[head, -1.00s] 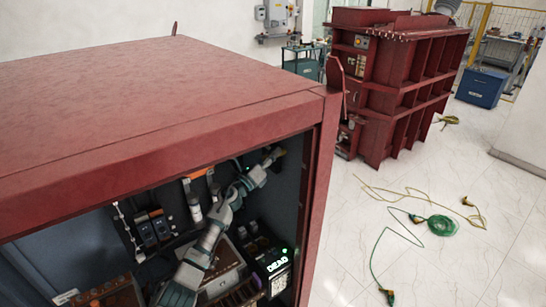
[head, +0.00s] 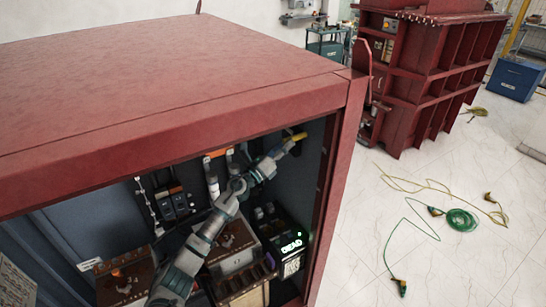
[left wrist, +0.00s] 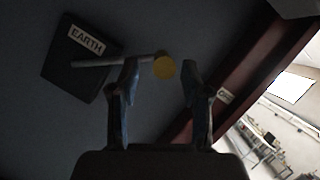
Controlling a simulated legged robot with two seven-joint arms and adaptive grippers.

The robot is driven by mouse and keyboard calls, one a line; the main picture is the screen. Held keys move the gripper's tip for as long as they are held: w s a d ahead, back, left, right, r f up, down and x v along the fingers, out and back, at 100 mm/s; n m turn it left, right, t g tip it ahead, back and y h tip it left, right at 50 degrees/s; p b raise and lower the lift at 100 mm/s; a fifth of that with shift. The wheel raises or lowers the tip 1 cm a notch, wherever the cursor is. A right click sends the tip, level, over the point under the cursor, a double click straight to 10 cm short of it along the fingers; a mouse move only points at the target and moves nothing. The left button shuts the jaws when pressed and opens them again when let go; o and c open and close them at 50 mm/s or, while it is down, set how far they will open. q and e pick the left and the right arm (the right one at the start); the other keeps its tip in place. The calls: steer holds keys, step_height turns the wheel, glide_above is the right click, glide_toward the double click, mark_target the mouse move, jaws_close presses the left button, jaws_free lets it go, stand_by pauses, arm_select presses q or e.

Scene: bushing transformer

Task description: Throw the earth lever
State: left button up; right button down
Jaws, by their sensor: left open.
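The earth lever is a grey rod (left wrist: 95,62) with a round yellow knob (left wrist: 164,67) at its end. It stands out from a dark plate (left wrist: 72,75) labelled EARTH on the cabinet's inner wall. My left gripper (left wrist: 159,75) is open, with the knob showing between its two fingertips and the rod crossing the left finger. I cannot tell whether the finger touches the rod. In the head view my left arm reaches into the red cabinet, its gripper (head: 285,146) by the yellow knob (head: 299,136). My right gripper is out of view.
The red cabinet (head: 180,75) has its front open, with a right post (head: 345,150) close to my arm. Inside are a black box reading DEAD (head: 290,245) with a green light, switches (head: 172,203) and brown blocks (head: 122,283). Cables (head: 460,220) lie on the floor outside.

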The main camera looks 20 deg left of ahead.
arm_select(q)
steer(key=v, duration=0.7)
steer(key=shift+a, duration=0.25)
steer(key=shift+s+d+f, duration=0.1)
steer(key=shift+f, duration=0.1)
